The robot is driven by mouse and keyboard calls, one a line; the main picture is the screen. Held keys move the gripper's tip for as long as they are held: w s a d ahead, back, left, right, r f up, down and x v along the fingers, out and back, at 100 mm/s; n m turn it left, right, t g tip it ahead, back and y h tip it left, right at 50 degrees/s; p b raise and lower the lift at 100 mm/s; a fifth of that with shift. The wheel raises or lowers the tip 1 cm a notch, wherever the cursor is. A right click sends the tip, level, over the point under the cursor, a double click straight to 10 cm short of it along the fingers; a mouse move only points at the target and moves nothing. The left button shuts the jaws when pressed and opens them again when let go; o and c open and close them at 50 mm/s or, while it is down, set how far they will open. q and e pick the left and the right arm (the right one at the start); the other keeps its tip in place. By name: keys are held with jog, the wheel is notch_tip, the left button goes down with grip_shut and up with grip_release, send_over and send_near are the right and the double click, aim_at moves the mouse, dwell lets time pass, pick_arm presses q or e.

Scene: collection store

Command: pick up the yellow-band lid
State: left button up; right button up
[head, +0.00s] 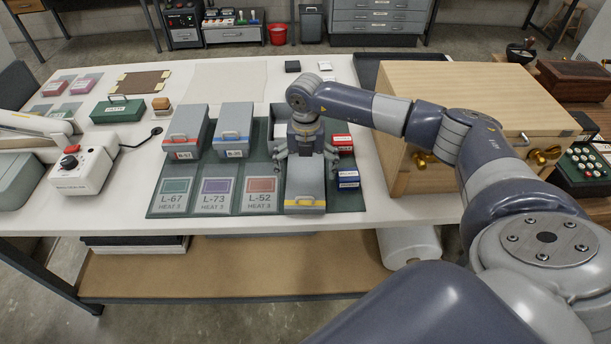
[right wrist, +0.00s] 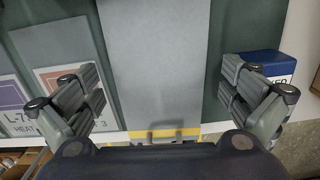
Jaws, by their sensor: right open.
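The yellow-band lid (head: 305,189) is a grey slab with a yellow band and a small handle at its near end. It lies at the front right of the dark green mat (head: 222,206), to the right of the L-52 card. In the right wrist view the lid (right wrist: 155,70) runs between my fingers, its yellow band near the bottom. My right gripper (head: 305,150) is over the lid's far part, open, with one finger on each side. In the right wrist view the gripper (right wrist: 165,100) shows clear gaps to the lid on both sides. My left gripper is out of view.
Two grey boxes with red (head: 185,134) and blue (head: 234,130) bands stand left of my right gripper. Small red (head: 342,143) and blue (head: 347,178) boxes sit close on its right. A large wooden case (head: 440,95) stands further right. White table shows in front of the mat.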

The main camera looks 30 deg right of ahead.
jog(key=shift+f, duration=0.6)
jog(key=c, duration=0.9)
jog(key=shift+c, duration=0.2)
jog(key=shift+r, duration=0.1)
